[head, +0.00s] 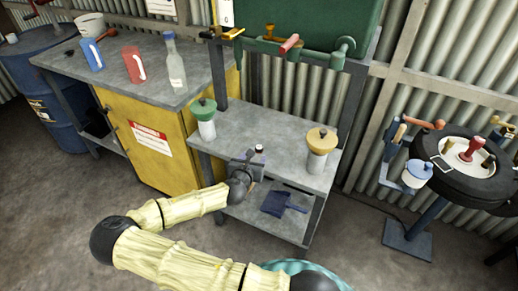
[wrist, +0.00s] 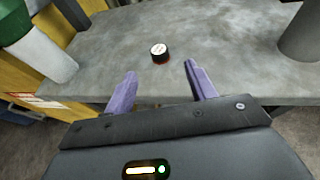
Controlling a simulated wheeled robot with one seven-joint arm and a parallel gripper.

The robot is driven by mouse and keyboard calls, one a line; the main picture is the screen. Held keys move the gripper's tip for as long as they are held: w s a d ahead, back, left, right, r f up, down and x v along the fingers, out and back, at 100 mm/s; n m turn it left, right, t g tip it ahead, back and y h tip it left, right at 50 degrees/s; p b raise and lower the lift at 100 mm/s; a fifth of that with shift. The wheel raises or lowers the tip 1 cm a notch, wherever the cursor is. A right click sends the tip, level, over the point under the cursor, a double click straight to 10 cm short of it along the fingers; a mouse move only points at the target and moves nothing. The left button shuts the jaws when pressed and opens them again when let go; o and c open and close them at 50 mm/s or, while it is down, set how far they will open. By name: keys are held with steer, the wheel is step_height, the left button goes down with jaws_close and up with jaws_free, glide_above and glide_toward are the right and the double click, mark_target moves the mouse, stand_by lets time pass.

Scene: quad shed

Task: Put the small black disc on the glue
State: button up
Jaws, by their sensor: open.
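A small black disc-like piece (wrist: 159,53) with a pale, marked top and a reddish lower side lies on the grey bench top (wrist: 225,45), near its front edge. It also shows in the head view (head: 259,149), just beyond my gripper (head: 253,160). In the wrist view my gripper (wrist: 160,77) is open and empty. Its two purple fingers point toward the piece, which sits beyond and between the tips, apart from them. No thing is clearly readable as the glue. Candidates on the bench are a white jar with a green lid (head: 204,120) and a pale jar with a tan lid (head: 320,150).
A wheel stand (head: 470,165) with a blue-lidded jar (head: 416,175) is at right.

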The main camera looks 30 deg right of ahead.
mark_target(258, 148)
steer(key=shift+x, duration=1.45)
steer(key=shift+p+x, duration=0.35)
steer(key=shift+x, duration=2.25)
steer(key=shift+w, duration=0.1)
steer(key=c, duration=1.2)
steer(key=shift+o, duration=0.2)
steer(key=shift+a, duration=0.1)
steer(key=shift+r, duration=0.1)
step_height(258, 148, up, 10)
